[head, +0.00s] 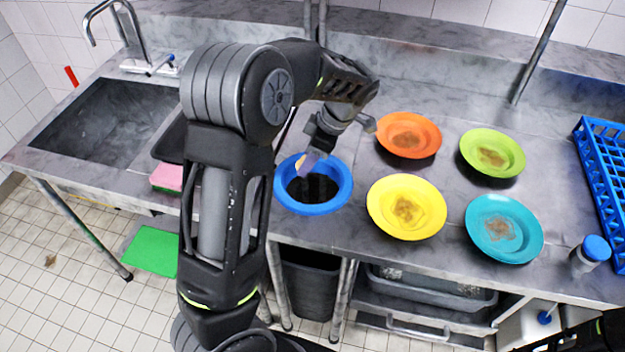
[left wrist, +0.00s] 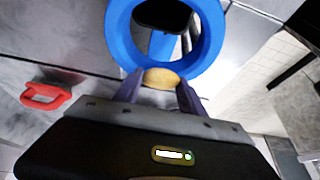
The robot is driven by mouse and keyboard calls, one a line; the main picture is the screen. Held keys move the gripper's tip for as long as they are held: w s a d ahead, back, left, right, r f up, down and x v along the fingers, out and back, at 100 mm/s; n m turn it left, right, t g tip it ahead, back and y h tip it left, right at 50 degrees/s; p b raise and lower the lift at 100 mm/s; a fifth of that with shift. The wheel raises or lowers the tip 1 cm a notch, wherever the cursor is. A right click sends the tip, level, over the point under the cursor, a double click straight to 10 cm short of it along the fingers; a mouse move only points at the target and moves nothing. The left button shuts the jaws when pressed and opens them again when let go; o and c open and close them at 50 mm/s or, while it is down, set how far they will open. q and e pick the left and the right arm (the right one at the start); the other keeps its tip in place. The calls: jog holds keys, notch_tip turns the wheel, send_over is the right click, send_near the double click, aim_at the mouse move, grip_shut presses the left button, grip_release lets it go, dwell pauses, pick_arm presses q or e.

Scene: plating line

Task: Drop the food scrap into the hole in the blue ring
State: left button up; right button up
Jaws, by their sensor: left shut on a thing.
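The blue ring (head: 318,208) is set in the counter around a dark round hole, left of the plates. My left gripper (head: 308,165) reaches down over the back part of the ring. It is shut on a small tan food scrap (left wrist: 163,78), which sits between the two fingertips (left wrist: 158,88). In the left wrist view the blue ring (left wrist: 121,38) shows just beyond the scrap. I cannot tell the exact height of the scrap above the ring. My right gripper does not show.
Orange (head: 436,136), green (head: 468,150), yellow (head: 380,215) and teal (head: 480,235) plates with brown residue stand right of the ring. A blue rack (head: 598,155) and a blue-capped container (head: 590,255) are at the far right. A sink (head: 95,130) is at the left.

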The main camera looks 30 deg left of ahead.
pick_arm(q)
notch_tip(320, 180, down, 5)
jog(key=shift+f+b, duration=0.1)
jog(key=shift+b, duration=0.95)
jog(key=o, duration=1.4)
jog(key=b+v, duration=0.1)
jog(key=v, duration=0.7)
jog(key=shift+b, duration=0.35)
jog(key=shift+s, duration=0.1)
